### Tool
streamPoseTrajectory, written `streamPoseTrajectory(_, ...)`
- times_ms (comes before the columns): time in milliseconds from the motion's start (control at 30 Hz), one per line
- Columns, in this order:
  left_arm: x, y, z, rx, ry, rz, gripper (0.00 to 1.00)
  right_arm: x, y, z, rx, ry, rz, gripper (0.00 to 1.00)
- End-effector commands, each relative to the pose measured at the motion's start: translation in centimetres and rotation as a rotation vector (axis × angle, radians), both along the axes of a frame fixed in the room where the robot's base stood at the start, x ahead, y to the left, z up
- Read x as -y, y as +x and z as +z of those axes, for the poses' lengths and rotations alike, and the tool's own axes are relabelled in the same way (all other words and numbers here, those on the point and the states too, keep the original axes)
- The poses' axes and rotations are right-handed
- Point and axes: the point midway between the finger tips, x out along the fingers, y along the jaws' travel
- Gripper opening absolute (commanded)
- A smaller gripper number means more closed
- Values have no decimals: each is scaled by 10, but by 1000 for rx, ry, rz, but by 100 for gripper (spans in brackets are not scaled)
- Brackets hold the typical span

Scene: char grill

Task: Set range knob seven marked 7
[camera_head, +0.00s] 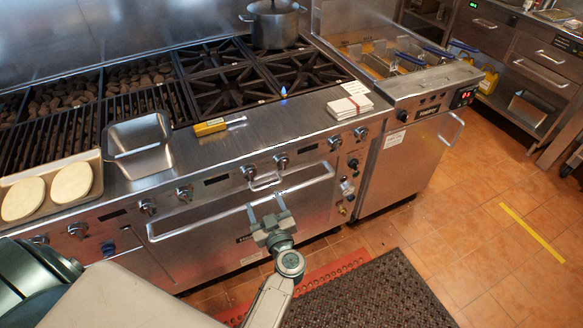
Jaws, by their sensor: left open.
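A row of round metal knobs runs along the front panel of the steel range (110,225). Any number marks are too small to read. The second knob from the right (335,142) is uncovered, and the rightmost knob (361,133) is beside it. Two more knobs, a left one (248,172) and a right one (281,160), are further left. My left gripper (266,203) is open and empty, its fingers pointing up towards the range front. It appears in front of the oven door, below and left of the second knob from the right. My right gripper is not in view.
An oven door handle (240,203) juts out below the knobs. A steel pan (140,146), a yellow-handled tool (210,127) and folded cloths (350,105) lie on the front ledge. A fryer (415,130) adjoins at right. The floor at right is clear.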

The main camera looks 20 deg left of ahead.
Motion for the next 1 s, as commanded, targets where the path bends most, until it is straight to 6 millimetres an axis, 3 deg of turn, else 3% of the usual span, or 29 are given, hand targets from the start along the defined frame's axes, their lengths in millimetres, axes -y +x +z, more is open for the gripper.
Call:
streamPoseTrajectory(600, -69, 66, -2, 1, 2, 4, 65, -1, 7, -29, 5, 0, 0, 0)
streamPoseTrajectory(1000, -77, 75, 0, -2, -1, 4, 65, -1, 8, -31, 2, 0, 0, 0)
